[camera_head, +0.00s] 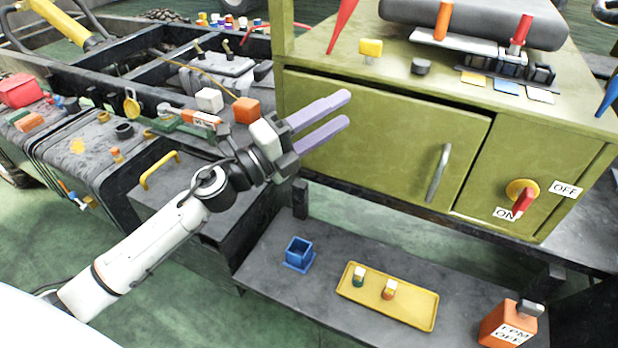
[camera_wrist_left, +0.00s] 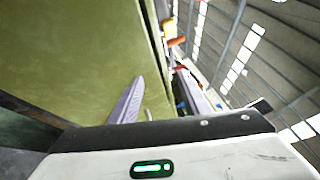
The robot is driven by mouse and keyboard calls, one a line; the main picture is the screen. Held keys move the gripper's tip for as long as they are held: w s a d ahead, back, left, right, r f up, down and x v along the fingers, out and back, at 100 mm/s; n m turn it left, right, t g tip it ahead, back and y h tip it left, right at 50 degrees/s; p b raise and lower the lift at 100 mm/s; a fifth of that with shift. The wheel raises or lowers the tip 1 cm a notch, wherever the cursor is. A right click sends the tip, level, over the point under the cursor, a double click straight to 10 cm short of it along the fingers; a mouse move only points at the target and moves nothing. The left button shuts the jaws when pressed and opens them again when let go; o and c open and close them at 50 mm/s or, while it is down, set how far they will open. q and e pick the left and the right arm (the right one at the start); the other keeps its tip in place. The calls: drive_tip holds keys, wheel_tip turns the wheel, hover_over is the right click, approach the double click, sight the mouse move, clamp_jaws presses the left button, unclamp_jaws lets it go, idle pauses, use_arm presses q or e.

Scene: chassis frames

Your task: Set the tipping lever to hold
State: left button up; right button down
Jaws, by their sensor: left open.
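Two levers stand on top of the olive cabinet (camera_head: 400,150) at the back right: an orange-handled one (camera_head: 443,20) and a red-handled one (camera_head: 520,30). Yellow (camera_head: 473,78), blue (camera_head: 506,87) and white (camera_head: 540,94) plates lie in front of them. Their writing is too small to read, so I cannot tell which is the tipping lever. My left gripper (camera_head: 345,110) is open and empty in front of the cabinet door, below and left of the levers. Its fingers (camera_wrist_left: 160,98) point along the cabinet in the left wrist view. My right gripper is not in view.
A red-and-yellow ON/OFF switch (camera_head: 521,195) and a metal door handle (camera_head: 438,173) stick out from the cabinet front. A yellow knob (camera_head: 371,48) and red cone (camera_head: 343,22) stand on its top. A yellow tray (camera_head: 387,315) and blue holder (camera_head: 299,253) rest on the shelf below.

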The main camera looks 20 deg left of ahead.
use_arm(q)
drive_tip(key=s+a+f+n+y+p, duration=0.1)
drive_tip(key=s+f+n+y, duration=0.1)
drive_tip(key=f+n, duration=0.4)
drive_tip(key=s+a+f+n+y+p, duration=0.1)
drive_tip(key=s+f+n+y, duration=0.2)
drive_tip(key=f+n, duration=0.4)
drive_tip(key=shift+s+f+y+p, duration=0.2)
drive_tip(key=shift+f+y+p, duration=0.2)
drive_tip(key=shift+y, duration=0.4)
drive_tip(key=shift+a, duration=0.1)
